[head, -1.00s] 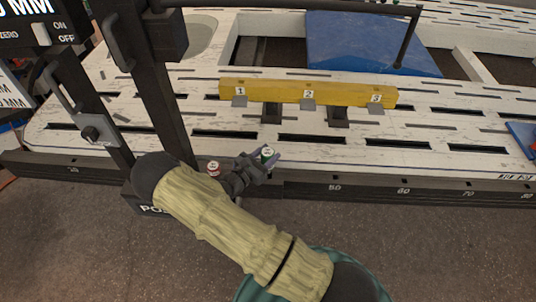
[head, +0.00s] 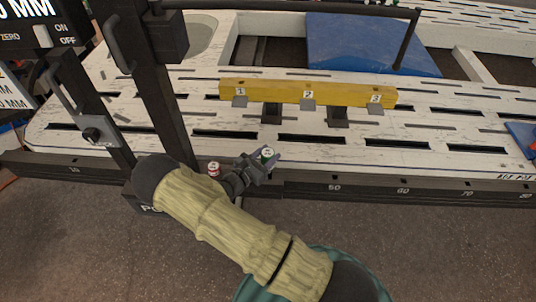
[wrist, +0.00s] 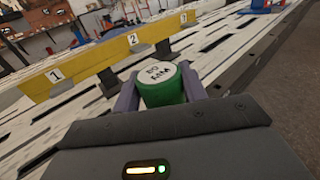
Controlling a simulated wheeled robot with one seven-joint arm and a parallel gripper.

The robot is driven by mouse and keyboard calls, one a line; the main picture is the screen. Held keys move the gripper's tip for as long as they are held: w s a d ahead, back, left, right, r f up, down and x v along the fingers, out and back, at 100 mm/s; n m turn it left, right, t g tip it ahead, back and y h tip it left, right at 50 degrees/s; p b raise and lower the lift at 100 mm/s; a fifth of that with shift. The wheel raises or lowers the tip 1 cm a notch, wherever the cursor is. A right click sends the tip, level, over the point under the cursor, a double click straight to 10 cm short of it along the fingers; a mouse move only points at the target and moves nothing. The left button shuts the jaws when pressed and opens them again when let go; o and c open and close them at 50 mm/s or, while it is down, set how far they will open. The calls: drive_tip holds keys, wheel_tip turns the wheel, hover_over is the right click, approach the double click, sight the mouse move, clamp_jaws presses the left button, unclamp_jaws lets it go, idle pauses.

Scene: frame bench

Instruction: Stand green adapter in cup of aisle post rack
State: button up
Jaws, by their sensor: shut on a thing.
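The green adapter (head: 267,154) has a white lettered top and sits between the fingers of my gripper (head: 262,160). In the wrist view my gripper (wrist: 166,98) is shut on the green adapter (wrist: 161,88), which shows its green side and white top. The adapter is near the front edge of the white slotted bench. A red adapter-like piece with a white top (head: 214,169) stands just left of my gripper in the head view. What holds it up is mostly hidden, and I cannot make out a cup or the post rack clearly.
A yellow bar (head: 290,93) with tabs numbered 1, 2 and 3 stands on the white bench (head: 440,128) behind my gripper. A dark post (head: 160,100) rises at left. A blue panel (head: 350,45) lies farther back. Floor is open in front.

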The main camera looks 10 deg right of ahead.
drive_tip(key=shift+f+b, duration=1.1)
drive_tip(key=shift+f, duration=0.9)
idle(0.5)
drive_tip(key=shift+r, duration=0.1)
drive_tip(key=shift+r+p, duration=1.6)
drive_tip(key=shift+p, duration=0.1)
drive_tip(key=shift+p, duration=0.4)
idle(0.5)
drive_tip(key=shift+f+b, duration=0.75)
drive_tip(key=shift+f, duration=0.9)
idle(1.1)
